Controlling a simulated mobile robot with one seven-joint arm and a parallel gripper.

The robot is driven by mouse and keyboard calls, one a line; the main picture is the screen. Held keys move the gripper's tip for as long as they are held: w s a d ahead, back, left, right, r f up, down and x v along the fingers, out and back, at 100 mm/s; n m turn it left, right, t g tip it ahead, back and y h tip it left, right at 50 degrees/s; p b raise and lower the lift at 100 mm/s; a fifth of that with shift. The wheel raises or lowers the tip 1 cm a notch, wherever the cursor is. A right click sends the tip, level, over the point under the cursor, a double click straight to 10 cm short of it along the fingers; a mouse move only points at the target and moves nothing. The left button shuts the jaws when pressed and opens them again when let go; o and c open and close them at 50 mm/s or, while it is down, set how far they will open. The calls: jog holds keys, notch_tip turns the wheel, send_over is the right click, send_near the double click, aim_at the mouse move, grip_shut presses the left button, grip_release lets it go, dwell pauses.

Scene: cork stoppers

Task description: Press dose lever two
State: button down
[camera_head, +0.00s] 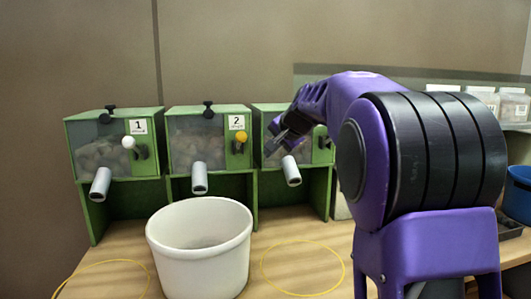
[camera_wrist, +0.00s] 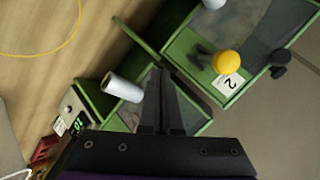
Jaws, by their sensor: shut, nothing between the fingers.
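Dispenser two (camera_head: 205,141) is a green box with a clear front, a label "2" and a grey spout (camera_head: 199,178). Its dose lever has a yellow ball knob (camera_head: 241,137) at the box's right side. In the wrist view the knob (camera_wrist: 227,63) shows beside the label "2" (camera_wrist: 228,85), right of my fingers. My gripper (camera_head: 272,146) is shut and empty, in front of dispenser three (camera_head: 268,113) and to the right of the yellow knob, apart from it in the picture. The shut fingers (camera_wrist: 162,78) point up in the wrist view. My arm hides part of dispenser three.
Dispenser one (camera_head: 110,145) has a white knob (camera_head: 129,142). A white bucket (camera_head: 200,225) stands on the wooden table below spout two. Yellow rings (camera_head: 302,294) lie on either side of it. Spout three (camera_head: 291,171) juts out below my gripper. A blue container (camera_head: 518,193) stands far right.

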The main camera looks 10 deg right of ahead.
jog(key=s+d+r, duration=0.1)
jog(key=s, duration=0.7)
jog(key=shift+r, duration=0.4)
